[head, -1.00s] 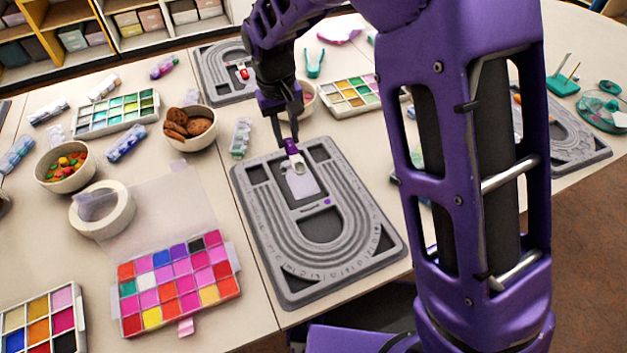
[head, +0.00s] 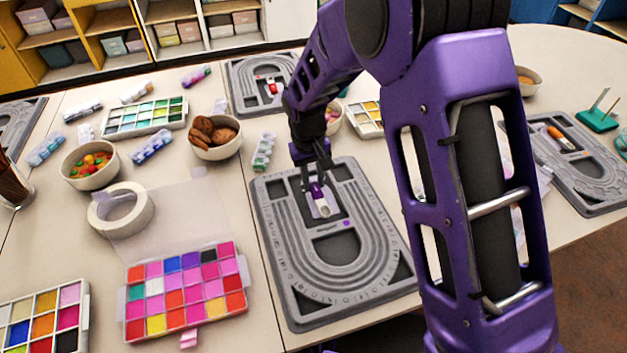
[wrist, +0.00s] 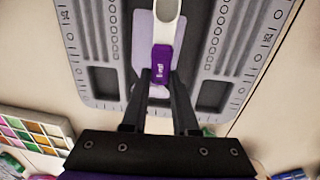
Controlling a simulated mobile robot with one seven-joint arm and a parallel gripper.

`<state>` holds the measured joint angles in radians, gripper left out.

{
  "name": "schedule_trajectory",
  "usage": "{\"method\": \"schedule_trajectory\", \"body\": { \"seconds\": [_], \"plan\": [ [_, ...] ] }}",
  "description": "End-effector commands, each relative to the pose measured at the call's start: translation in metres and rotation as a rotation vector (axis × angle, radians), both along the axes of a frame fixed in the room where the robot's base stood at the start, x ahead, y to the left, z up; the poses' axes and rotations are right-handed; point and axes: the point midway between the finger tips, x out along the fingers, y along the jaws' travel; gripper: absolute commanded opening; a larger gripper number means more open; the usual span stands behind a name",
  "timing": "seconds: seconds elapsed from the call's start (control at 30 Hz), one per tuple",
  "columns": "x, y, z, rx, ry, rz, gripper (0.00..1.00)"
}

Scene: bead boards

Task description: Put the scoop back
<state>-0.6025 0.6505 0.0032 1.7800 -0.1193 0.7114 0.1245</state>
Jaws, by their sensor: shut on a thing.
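The scoop (head: 319,200) is white with a purple handle. My gripper (head: 314,180) is shut on its purple handle. In the wrist view the handle (wrist: 161,65) sits between the two fingertips (wrist: 161,82), and the scoop's white looped end points away from my gripper. The scoop is over the middle recess of the near grey bead board (head: 275,235), where a pale lilac patch (wrist: 143,35) shows beside and under it. I cannot tell whether the scoop touches the board.
Another grey board (head: 240,75) behind holds a red and white tool. A third board (head: 590,185) is at right, with an orange-handled tool. A bowl of cookies (head: 227,147), a tape roll (head: 104,222) and a bead box (head: 125,305) stand left of the near board.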

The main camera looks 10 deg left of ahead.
Motion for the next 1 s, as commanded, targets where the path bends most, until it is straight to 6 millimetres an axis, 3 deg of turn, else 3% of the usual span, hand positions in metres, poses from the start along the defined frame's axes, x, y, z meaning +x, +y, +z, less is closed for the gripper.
{"method": "schedule_trajectory", "body": {
  "seconds": [0.6,0.63,0.77,1.0],
  "plan": [
    [0.0,0.0,-0.012,0.0,0.0,-0.001,0.0],
    [0.0,0.0,-0.011,0.0,0.0,-0.001,0.33],
    [0.0,0.0,-0.01,0.001,-0.001,-0.001,0.56],
    [0.0,0.0,-0.01,0.001,-0.001,-0.001,0.57]
  ]
}}
